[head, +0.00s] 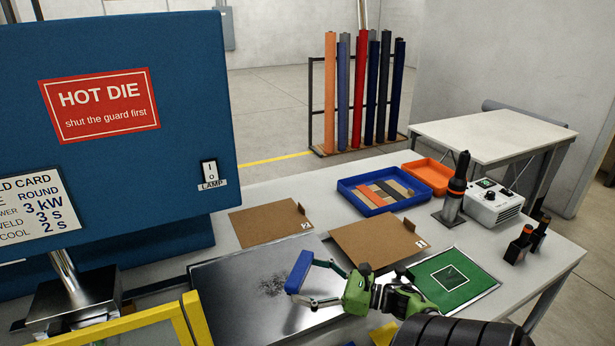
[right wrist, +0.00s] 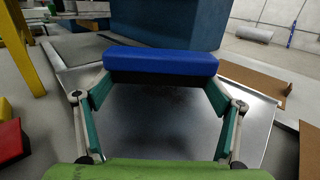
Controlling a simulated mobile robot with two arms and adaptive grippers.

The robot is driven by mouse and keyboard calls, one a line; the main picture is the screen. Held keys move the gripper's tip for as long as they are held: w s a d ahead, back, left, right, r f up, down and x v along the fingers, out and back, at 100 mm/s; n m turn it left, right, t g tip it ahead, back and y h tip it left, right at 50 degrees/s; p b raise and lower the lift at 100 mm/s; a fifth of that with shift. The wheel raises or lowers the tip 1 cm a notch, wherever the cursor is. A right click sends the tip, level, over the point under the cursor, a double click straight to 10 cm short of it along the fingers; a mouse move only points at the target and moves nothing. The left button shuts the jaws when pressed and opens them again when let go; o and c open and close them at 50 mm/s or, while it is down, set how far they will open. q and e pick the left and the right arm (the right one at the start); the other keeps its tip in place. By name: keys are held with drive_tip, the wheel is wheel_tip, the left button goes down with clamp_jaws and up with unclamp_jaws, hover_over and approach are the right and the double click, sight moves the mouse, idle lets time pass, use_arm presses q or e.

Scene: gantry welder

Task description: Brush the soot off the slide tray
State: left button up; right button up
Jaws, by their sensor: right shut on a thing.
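The slide tray (head: 222,310) is a shiny metal plate at the front of the table, below the blue machine. A dark speckled patch of soot (head: 272,285) lies on it, right of its middle. My right gripper (head: 303,281) is shut on a blue brush (head: 298,271), just right of the soot and over the tray. In the right wrist view the brush (right wrist: 160,62) spans between both fingers, with dark bristles under its blue back, and the tray (right wrist: 150,130) shows beneath. I cannot tell whether the bristles touch the tray. My left gripper is not in view.
The blue machine (head: 110,190) with a hot die sign stands at the left, and a yellow frame (head: 193,318) is at the front. Brown boards (head: 270,222), a green mat (head: 455,282), a blue bin (head: 350,196) and a hot-air tool (head: 455,190) occupy the table to the right.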

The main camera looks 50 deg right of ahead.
sight(308, 264)
drive_tip(key=shift+r+p, duration=1.75)
drive_tip(key=shift+r, duration=0.95)
drive_tip(key=shift+r+p, duration=0.65)
drive_tip(key=shift+r, duration=0.85)
drive_tip(key=shift+f, duration=0.1)
